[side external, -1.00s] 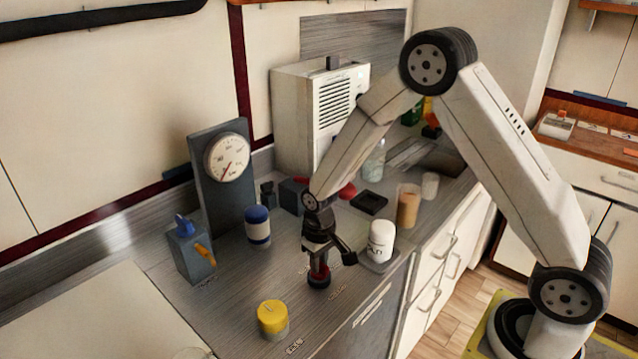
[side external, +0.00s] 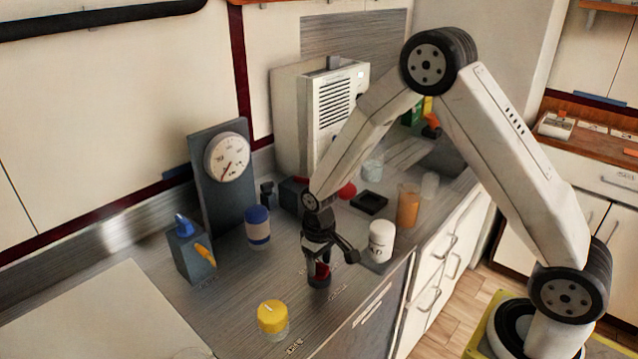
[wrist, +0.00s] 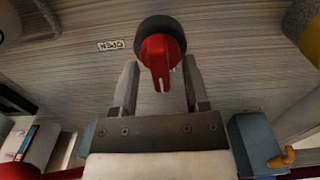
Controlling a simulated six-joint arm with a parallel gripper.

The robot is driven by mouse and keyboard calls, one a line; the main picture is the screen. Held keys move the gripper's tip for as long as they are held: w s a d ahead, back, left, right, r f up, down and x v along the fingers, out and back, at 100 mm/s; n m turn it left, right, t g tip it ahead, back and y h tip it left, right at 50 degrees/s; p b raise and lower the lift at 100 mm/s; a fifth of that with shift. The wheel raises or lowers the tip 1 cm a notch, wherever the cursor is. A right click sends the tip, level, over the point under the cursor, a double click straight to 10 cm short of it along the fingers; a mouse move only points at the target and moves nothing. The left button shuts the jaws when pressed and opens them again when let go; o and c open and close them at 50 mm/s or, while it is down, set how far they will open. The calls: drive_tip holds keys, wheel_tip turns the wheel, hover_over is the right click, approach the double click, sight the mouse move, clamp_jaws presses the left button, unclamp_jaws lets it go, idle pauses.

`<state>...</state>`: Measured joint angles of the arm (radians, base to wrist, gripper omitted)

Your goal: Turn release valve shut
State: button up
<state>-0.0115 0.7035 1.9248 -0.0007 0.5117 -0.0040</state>
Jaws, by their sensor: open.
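A red knob (wrist: 160,58) with a slotted pointer sits on a round black base (wrist: 165,22) in the wrist view, a printed label (wrist: 111,45) beside it that seems to read OPEN upside down. The pointer aims down the picture, toward my wrist. My gripper (wrist: 160,75) is open, one finger on each side of the knob; I cannot tell whether either touches it. In the side view my gripper (side external: 318,268) points down over the black base (side external: 319,282), with some red (side external: 323,270) of the knob showing between the fingers.
A yellow-lidded jar (side external: 272,317), a blue-capped jar (side external: 257,228) and a white bottle (side external: 381,240) stand around the knob. Behind are a gauge panel (side external: 204,210) and a grey box with an orange lever (side external: 190,252).

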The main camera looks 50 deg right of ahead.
sight(323, 264)
drive_tip(key=shift+r, duration=0.1)
drive_tip(key=shift+r, duration=3.85)
drive_tip(key=shift+s, duration=0.1)
drive_tip(key=shift+s+r, duration=0.25)
drive_tip(key=shift+s, duration=0.2)
drive_tip(key=s+r+t, duration=0.2)
drive_tip(key=s, duration=1.1)
drive_tip(key=shift+d+r+t, duration=0.25)
drive_tip(key=shift+r+t, duration=0.05)
drive_tip(key=shift+r, duration=0.1)
